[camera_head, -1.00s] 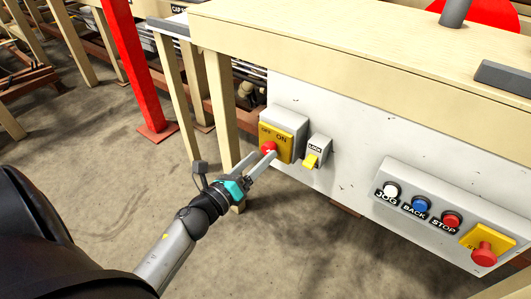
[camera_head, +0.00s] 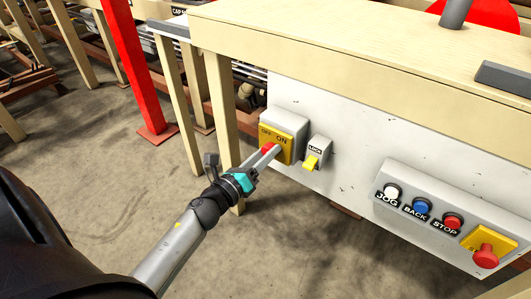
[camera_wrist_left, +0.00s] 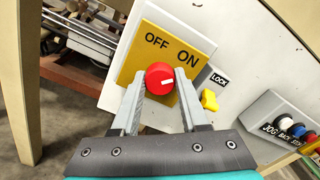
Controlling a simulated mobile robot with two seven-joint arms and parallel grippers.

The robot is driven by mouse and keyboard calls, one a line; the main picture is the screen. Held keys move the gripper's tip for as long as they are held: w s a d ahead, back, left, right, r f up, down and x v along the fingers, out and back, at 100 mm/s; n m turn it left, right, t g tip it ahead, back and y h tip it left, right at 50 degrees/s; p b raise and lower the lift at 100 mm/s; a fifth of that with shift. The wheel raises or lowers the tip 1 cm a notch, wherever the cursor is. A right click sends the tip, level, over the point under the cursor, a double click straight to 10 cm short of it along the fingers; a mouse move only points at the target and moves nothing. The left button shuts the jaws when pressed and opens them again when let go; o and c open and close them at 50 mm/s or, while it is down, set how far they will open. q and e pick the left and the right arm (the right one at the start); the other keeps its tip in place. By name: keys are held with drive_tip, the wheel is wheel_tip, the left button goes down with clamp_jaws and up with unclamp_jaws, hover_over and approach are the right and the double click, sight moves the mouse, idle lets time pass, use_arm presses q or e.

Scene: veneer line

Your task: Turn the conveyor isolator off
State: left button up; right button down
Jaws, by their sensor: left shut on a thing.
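The conveyor isolator is a grey box with a yellow plate (camera_head: 286,146) marked OFF and ON, on the white panel. The plate (camera_wrist_left: 186,42) fills the upper middle of the left wrist view. Its red round knob (camera_wrist_left: 159,78) has a white mark that points to the right, toward the ON side. My left gripper (camera_head: 266,151) is shut on the red knob, one finger on each side of it. In the head view the fingers partly hide the knob (camera_head: 268,146). My right gripper is not in view.
A yellow lock lever (camera_head: 311,162) under a LOCK label sits just right of the isolator. Farther right is a box with JOG, BACK and STOP buttons (camera_head: 420,206) and a red emergency button (camera_head: 486,257). Wooden legs (camera_head: 222,125) stand to the left.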

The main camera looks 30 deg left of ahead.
use_arm(q)
clamp_jaws()
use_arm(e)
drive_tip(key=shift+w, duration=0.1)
use_arm(q)
drive_tip(key=shift+n+p, duration=4.5)
drive_tip(key=shift+n, duration=4.5)
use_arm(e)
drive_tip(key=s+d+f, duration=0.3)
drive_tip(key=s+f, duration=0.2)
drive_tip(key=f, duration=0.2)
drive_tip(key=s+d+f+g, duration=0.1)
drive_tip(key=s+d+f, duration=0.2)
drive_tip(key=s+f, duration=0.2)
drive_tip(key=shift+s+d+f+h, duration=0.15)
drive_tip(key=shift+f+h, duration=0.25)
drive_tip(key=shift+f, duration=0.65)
